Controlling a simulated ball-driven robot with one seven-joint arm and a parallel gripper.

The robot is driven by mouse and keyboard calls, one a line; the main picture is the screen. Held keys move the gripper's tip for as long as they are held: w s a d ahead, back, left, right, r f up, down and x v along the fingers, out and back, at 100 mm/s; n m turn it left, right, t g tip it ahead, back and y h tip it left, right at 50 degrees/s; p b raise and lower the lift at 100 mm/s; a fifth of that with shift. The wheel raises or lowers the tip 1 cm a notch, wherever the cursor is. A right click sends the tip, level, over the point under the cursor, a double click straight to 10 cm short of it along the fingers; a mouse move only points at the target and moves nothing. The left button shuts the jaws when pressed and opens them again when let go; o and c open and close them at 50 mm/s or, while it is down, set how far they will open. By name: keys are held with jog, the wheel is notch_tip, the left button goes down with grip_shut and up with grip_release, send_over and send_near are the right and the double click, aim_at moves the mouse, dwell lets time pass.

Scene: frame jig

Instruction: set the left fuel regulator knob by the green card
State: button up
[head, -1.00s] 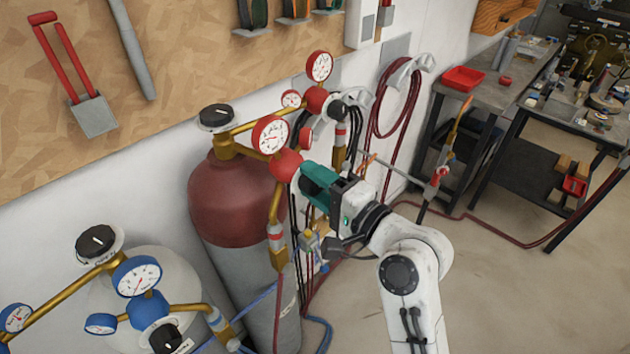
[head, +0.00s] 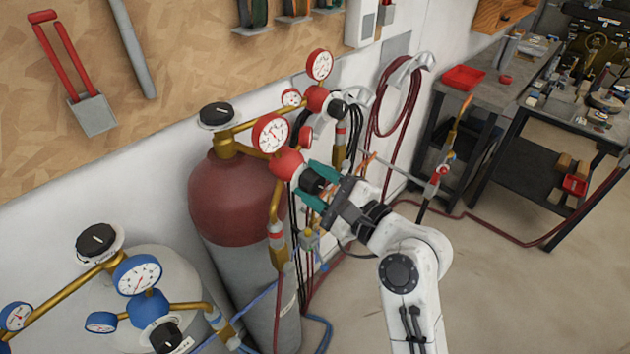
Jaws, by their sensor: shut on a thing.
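The left fuel regulator (head: 287,164) is a red round body with brass pipes at the maroon-topped cylinder (head: 228,205). Its black knob (head: 312,181) points toward my gripper. My gripper (head: 318,183) has teal fingers, one above and one below the knob, and is shut on it. The fingers cover part of the knob, so its marking cannot be read. A white-faced, red-rimmed gauge (head: 271,134) stands above the regulator; its scale is too small to read. I cannot make out a green card.
A second red regulator (head: 318,100) with a gauge stands close behind. A pale cylinder (head: 135,285) with a blue regulator (head: 148,308) is at lower left. Hoses hang beside and below my gripper. A workbench is at right; the floor at lower right is clear.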

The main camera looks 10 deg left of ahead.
jog(key=shift+f, duration=0.15)
dwell(0.3)
jog(key=o, duration=1)
jog(key=shift+o, duration=0.2)
jog(key=shift+d, duration=0.15)
jog(key=b+v, duration=0.2)
jog(key=v, duration=0.8)
jog(key=shift+s+d+b, duration=0.2)
jog(key=shift+s+b, duration=0.05)
jog(key=shift+b, duration=0.15)
